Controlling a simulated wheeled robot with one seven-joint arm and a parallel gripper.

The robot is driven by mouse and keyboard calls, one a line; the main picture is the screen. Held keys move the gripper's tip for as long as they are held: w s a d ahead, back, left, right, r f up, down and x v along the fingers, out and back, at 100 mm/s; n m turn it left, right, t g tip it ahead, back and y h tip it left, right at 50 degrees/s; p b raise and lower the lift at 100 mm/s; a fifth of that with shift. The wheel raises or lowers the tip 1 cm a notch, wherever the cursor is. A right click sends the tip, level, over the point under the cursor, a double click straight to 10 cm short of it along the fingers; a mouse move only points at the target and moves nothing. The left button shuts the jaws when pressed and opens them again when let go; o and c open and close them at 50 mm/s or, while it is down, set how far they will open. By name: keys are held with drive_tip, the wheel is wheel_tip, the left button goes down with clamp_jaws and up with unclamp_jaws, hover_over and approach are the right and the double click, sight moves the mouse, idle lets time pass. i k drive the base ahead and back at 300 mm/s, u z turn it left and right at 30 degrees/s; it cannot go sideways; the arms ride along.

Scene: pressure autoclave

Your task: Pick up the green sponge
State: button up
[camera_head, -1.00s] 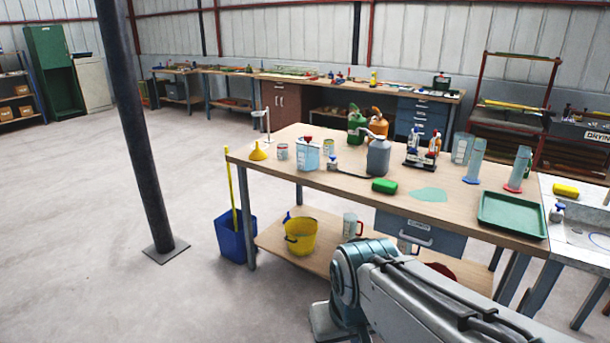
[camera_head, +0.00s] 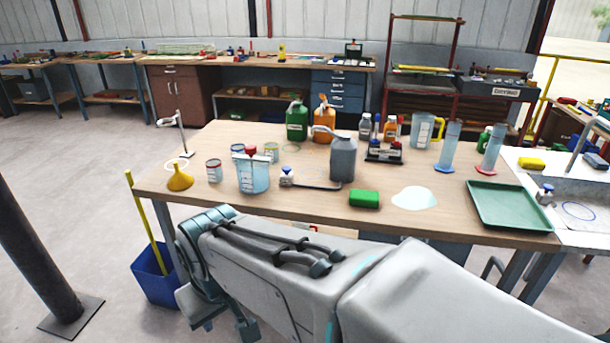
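The green sponge (camera_head: 364,199) is a small bright green block lying on the wooden workbench (camera_head: 290,211), near its front edge and right of the middle. A pale blue puddle-like patch lies just to its right. My arm crosses the lower part of the view in front of the bench, its links below the sponge in the picture. My arm's far end points to the lower left, and my gripper's fingers cannot be made out. Nothing touches the sponge.
A green tray (camera_head: 512,206) lies to the right. A yellow funnel (camera_head: 179,180) stands at the left. A blue bucket (camera_head: 155,278) is on the floor.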

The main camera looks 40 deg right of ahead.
sight(361, 197)
drive_tip(key=z, duration=0.55)
drive_tip(key=i, duration=0.9)
drive_tip(key=z, duration=1.45)
drive_tip(key=i, duration=0.45)
drive_tip(key=z, duration=0.4)
